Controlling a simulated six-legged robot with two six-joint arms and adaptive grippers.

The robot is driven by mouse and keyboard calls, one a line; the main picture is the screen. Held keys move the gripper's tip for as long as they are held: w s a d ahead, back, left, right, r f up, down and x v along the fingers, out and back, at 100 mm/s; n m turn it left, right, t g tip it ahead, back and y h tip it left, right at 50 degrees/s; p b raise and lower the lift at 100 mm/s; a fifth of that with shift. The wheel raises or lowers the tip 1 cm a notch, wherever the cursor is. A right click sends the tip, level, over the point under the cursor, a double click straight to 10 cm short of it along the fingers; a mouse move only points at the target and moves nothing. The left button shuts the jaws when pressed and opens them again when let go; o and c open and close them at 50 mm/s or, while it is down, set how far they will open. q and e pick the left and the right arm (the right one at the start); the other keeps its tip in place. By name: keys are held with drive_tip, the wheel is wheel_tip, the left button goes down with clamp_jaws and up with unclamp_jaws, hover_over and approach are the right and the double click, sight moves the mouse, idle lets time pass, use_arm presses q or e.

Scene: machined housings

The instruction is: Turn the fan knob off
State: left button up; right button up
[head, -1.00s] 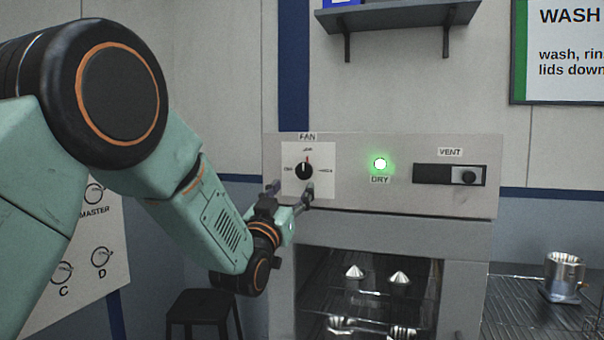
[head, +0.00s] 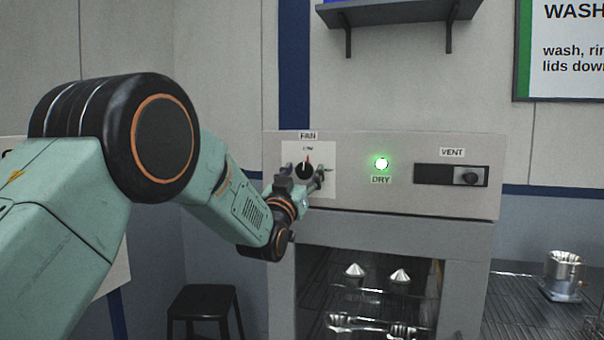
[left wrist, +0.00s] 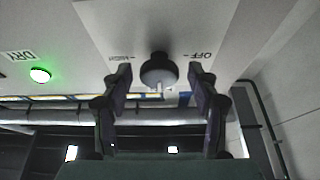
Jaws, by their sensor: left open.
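The black fan knob (head: 305,170) sits on a white plate under the FAN label on the cabinet's front panel. Its red pointer mark points up, toward LOW. My left gripper (head: 305,177) is in front of the knob with its fingers on either side of it. In the left wrist view the knob (left wrist: 158,70) shows between the two open fingers of my left gripper (left wrist: 160,88), with a gap on each side. The OFF mark (left wrist: 197,54) is on the right there. My right gripper is in neither view.
A green lit DRY lamp (head: 381,163) and a VENT slider (head: 450,175) are to the right on the same panel. A dark shelf (head: 395,13) is above. Metal parts (head: 400,276) stand in the open cabinet below. A black stool (head: 205,300) stands at lower left.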

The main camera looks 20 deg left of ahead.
use_arm(q)
drive_tip(key=shift+s+r, duration=0.1)
drive_tip(key=shift+s, duration=0.05)
drive_tip(key=c, duration=1.1)
drive_tip(key=shift+c, duration=0.2)
drive_tip(key=shift+n, duration=0.6)
drive_tip(key=n+y+b, duration=0.1)
drive_tip(key=n+y, duration=0.1)
drive_tip(key=n, duration=0.1)
drive_tip(key=shift+d, duration=0.1)
drive_tip(key=n+y, duration=0.1)
drive_tip(key=n, duration=0.1)
drive_tip(key=n+g+y, duration=0.1)
drive_tip(key=n, duration=0.2)
drive_tip(key=shift+y+b, duration=0.3)
drive_tip(key=n+g+y, duration=0.1)
drive_tip(key=n, duration=0.2)
drive_tip(key=n+y, duration=0.1)
drive_tip(key=n, duration=0.3)
drive_tip(key=shift+g, duration=0.4)
drive_tip(key=n+g, duration=0.1)
drive_tip(key=n, duration=0.2)
drive_tip(key=n+g+p, duration=0.1)
drive_tip(key=n, duration=0.2)
drive_tip(key=shift+r+n+g, duration=0.15)
drive_tip(key=shift+n+g, duration=0.15)
